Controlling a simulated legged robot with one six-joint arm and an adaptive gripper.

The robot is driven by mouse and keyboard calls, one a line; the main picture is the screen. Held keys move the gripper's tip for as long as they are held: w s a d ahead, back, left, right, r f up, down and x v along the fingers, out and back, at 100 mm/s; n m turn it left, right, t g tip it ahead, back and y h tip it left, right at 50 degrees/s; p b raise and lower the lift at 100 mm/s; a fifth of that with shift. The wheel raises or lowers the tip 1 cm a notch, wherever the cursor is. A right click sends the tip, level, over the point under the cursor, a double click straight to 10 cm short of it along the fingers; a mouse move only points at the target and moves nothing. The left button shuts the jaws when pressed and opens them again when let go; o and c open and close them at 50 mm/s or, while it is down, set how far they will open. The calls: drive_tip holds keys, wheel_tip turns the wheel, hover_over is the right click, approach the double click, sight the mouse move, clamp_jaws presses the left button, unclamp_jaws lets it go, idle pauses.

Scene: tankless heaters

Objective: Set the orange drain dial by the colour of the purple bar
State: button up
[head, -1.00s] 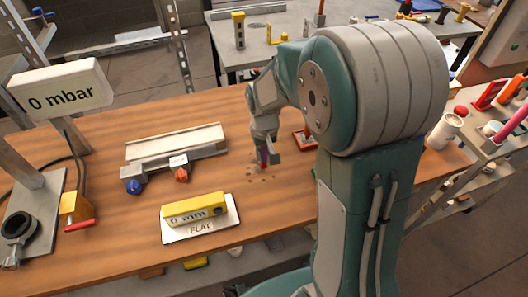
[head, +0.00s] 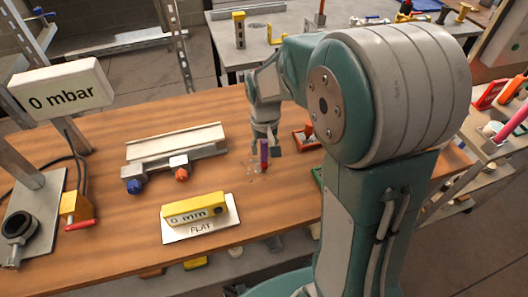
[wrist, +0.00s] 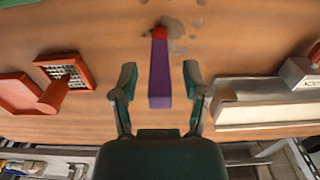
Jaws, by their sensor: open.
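The purple bar (head: 264,150) stands upright on the wooden table, with a red lower end. In the wrist view the purple bar (wrist: 160,75) lies between the two fingers of my gripper (wrist: 159,76), with a gap on each side. My gripper (head: 266,146) is open and holds nothing. The orange drain dial (head: 181,174) is on the front of a pale, long unit (head: 175,143), left of the bar. A blue dial (head: 134,186) is at the unit's left end. The orange dial shows partly at the wrist view's right edge (wrist: 316,55).
A yellow level reading 0 mm (head: 195,210) lies on a plate marked FLAT (head: 200,229). A sign (head: 62,88) reads 0 mbar. A red tray (wrist: 66,68) with a red-handled piece is right of the bar in the head view. Table between bar and unit is clear.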

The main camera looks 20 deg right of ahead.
wheel_tip(320, 180, up, 10)
drive_tip(key=shift+f, duration=0.25)
drive_tip(key=s+r+t, duration=0.2)
drive_tip(key=s, duration=0.7)
drive_tip(key=s+r+t, duration=0.3)
drive_tip(key=s, duration=0.6)
drive_tip(key=shift+r+t, duration=0.3)
